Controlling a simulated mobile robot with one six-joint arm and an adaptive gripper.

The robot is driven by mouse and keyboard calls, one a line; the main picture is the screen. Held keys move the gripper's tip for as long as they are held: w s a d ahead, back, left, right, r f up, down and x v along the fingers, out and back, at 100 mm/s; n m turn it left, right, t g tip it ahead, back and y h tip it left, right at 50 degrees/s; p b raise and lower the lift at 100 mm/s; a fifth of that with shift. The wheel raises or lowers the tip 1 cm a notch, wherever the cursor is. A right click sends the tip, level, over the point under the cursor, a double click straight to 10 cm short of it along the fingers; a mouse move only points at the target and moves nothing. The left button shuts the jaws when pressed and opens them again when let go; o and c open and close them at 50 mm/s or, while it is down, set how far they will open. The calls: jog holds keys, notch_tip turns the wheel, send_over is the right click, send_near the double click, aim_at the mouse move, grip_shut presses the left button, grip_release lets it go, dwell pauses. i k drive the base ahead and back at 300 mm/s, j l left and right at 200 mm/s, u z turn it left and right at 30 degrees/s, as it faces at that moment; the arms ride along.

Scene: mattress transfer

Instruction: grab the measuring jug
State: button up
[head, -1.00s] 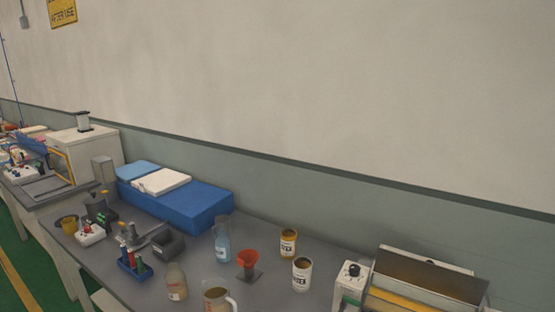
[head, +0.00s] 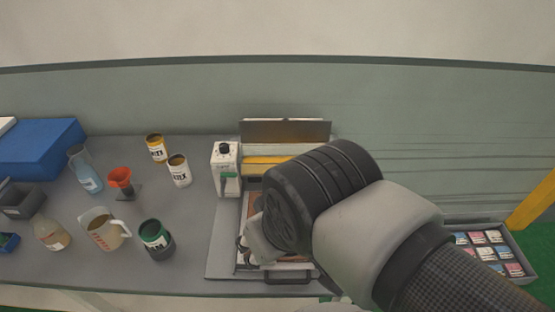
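The measuring jug (head: 101,231) is a translucent jug with red markings, brownish contents and a handle on its right side. It stands upright on the grey bench at the left of the head view. My arm covers the right half of the view, with its end over the machine in the middle, well to the right of the jug.
A dark can with a green top (head: 157,240) stands just right of the jug. A bottle (head: 51,233), an orange funnel (head: 121,180), a blue-filled flask (head: 86,170) and two labelled tins (head: 179,170) stand around it. The machine's white control box (head: 226,168) rises between them and my arm.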

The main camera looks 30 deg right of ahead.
aim_at(98, 223)
jog(key=j+z, duration=0.2)
jog(key=j, duration=0.4)
jog(key=j+z, duration=0.2)
jog(key=j, duration=0.4)
jog(key=j+z, duration=0.25)
jog(key=j, duration=0.35)
jog(key=k+j+z, duration=0.2)
jog(key=j, duration=0.4)
jog(key=j+z, duration=0.2)
jog(key=j, duration=0.4)
